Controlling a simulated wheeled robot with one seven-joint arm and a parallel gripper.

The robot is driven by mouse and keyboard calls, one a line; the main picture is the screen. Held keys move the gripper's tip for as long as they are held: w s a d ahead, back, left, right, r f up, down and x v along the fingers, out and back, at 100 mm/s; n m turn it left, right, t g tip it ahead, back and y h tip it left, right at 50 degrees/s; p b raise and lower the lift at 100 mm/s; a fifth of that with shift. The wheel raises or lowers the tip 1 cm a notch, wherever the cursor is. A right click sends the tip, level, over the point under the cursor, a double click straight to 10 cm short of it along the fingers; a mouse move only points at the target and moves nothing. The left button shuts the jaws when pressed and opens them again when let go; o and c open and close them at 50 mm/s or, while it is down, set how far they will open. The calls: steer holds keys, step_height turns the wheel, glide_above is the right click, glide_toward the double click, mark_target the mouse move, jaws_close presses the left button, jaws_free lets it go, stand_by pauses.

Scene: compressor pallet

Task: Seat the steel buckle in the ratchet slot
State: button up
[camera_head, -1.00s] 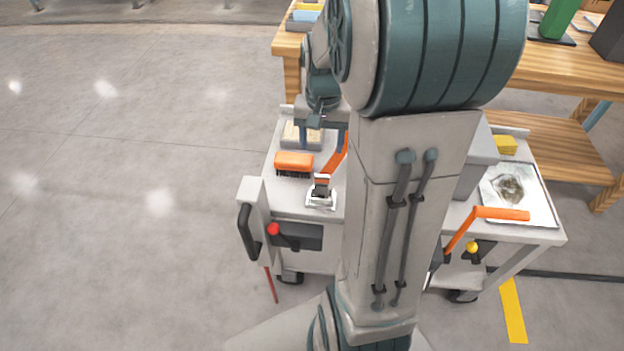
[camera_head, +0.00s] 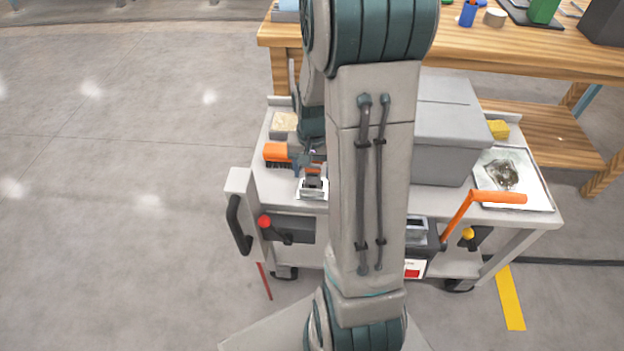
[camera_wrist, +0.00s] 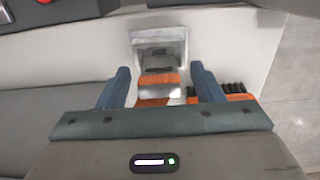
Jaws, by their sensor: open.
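The steel buckle (camera_head: 313,188) lies near the front left of the grey cart top. In the wrist view the buckle (camera_wrist: 160,42) has a bright square frame, with an orange strap (camera_wrist: 158,82) running from it toward my palm. My gripper (camera_head: 304,164) is low at the buckle's far side. In the wrist view my gripper (camera_wrist: 161,84) is open, its blue fingers on either side of the strap. I cannot tell whether they touch it. A dark ratchet housing with a steel-rimmed opening (camera_head: 416,228) is at the cart's front, partly hidden by my arm.
An orange brush (camera_head: 276,153) lies just left of my gripper. A large grey box (camera_head: 447,130) and a steel tray (camera_head: 535,200) stand at right. An orange lever (camera_head: 485,198) rises at the front. A wooden bench (camera_head: 480,50) is behind. Floor at left is clear.

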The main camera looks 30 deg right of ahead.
steer(key=shift+f, duration=0.45)
steer(key=shift+c, duration=0.3)
steer(key=c, duration=1.1)
steer(key=shift+o, duration=0.2)
